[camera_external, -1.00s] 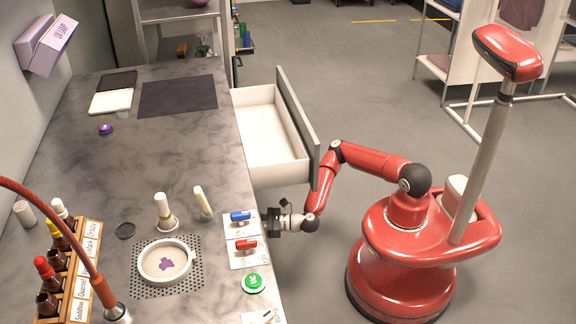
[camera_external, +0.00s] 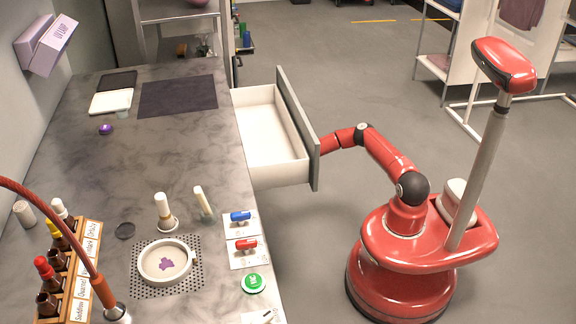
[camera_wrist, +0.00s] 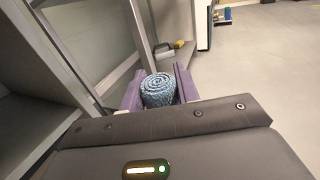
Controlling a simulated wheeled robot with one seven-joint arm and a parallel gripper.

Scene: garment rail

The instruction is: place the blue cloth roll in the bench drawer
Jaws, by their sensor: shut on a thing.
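The blue cloth roll (camera_wrist: 158,90) shows its spiral end in the wrist view, between the two purple fingers of my gripper (camera_wrist: 158,78). My gripper is shut on it. The bench drawer (camera_external: 268,137) is pulled open from the right side of the bench in the external view, and the part of its inside that shows looks empty. My arm reaches to the outer side of the drawer front (camera_external: 298,128). In the external view my gripper and the roll are hidden behind that front.
The bench top (camera_external: 165,128) carries a dish (camera_external: 166,262), bottles in a rack (camera_external: 58,262), a blue-handled item (camera_external: 240,216) and a red-handled item (camera_external: 246,244) near its right edge. Grey panels stand close on the left in the wrist view. Open floor (camera_external: 375,75) lies right of the drawer.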

